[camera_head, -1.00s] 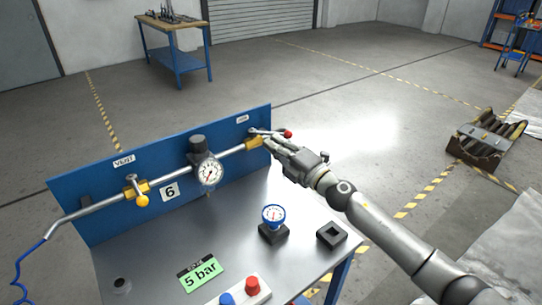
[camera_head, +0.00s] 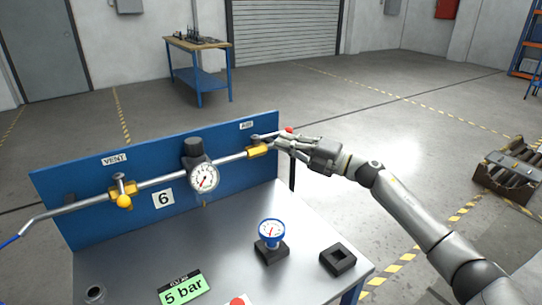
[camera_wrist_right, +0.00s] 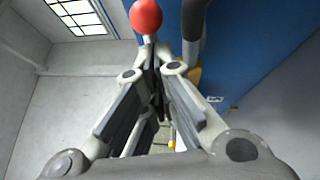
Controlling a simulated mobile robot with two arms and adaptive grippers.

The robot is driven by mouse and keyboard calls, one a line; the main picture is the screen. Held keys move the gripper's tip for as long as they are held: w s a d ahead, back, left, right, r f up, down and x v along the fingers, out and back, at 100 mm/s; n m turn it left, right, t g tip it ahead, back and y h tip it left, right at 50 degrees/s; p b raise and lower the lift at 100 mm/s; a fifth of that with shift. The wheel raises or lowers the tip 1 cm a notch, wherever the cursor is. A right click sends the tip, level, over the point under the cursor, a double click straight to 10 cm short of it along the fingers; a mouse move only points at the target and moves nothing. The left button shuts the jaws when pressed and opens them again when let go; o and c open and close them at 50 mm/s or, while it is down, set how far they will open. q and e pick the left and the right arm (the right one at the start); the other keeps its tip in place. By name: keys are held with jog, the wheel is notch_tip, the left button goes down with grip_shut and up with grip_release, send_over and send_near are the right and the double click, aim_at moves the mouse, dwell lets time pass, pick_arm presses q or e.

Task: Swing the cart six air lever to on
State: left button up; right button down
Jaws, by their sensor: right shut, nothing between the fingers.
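Cart six's air lever has a red ball knob (camera_head: 289,130) and a yellow valve body (camera_head: 257,150) below the AIR label (camera_head: 246,125). The lever points right from the valve, close to the pipe's line. My right gripper (camera_head: 279,143) is just below the knob, right of the valve body, fingers shut and empty. In the right wrist view, the knob (camera_wrist_right: 146,15) stands just beyond the shut fingertips (camera_wrist_right: 153,52); I cannot tell whether they touch the lever. The number 6 plate (camera_head: 163,198) is on the blue panel. My left gripper is out of view.
A gauge and regulator (camera_head: 203,177) sit mid-pipe, and the yellow-knobbed VENT valve (camera_head: 124,200) is at left. A blue-rimmed gauge (camera_head: 271,232), a black square block (camera_head: 338,259) and a "5 bar" sign (camera_head: 184,289) are on the cart top.

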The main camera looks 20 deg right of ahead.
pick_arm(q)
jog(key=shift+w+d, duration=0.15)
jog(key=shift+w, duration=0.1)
pick_arm(e)
jog(key=shift+w+d, duration=0.1)
jog(key=shift+w, duration=0.05)
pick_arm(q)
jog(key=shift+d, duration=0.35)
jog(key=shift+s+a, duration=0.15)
pick_arm(e)
jog(key=v, duration=1.2)
